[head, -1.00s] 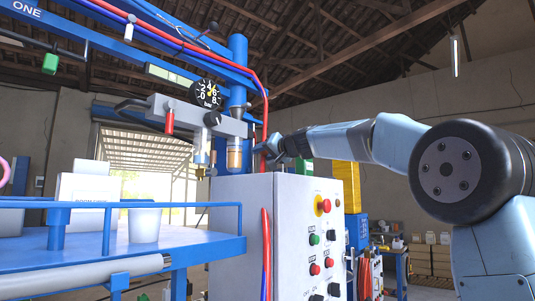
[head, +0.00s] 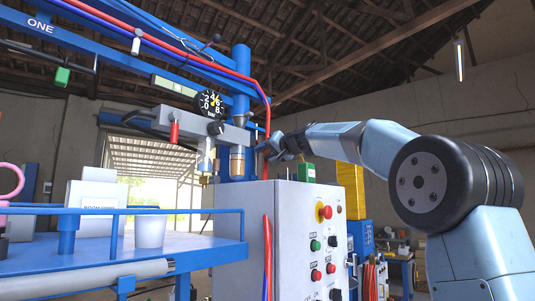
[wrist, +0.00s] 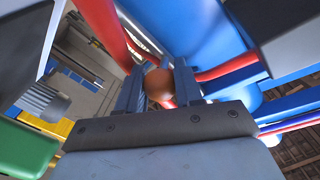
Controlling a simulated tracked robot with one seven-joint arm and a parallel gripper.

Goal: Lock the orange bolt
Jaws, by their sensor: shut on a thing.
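The orange bolt shows in the wrist view as a rounded orange head (wrist: 158,86) between my two fingers. My gripper (wrist: 158,88) is shut on it, one finger on each side. The bolt's shaft and seat are hidden. In the head view my gripper (head: 268,149) is at the blue column (head: 240,80) of the mixer, just right of it and above the control cabinet. The bolt itself cannot be made out there.
The control cabinet (head: 297,240) with several buttons stands below my gripper. A red hose (head: 266,115) runs down close by the column. A green box (head: 306,173) sits above the cabinet. A blue railed table (head: 180,252) with a white cup (head: 150,231) is at left.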

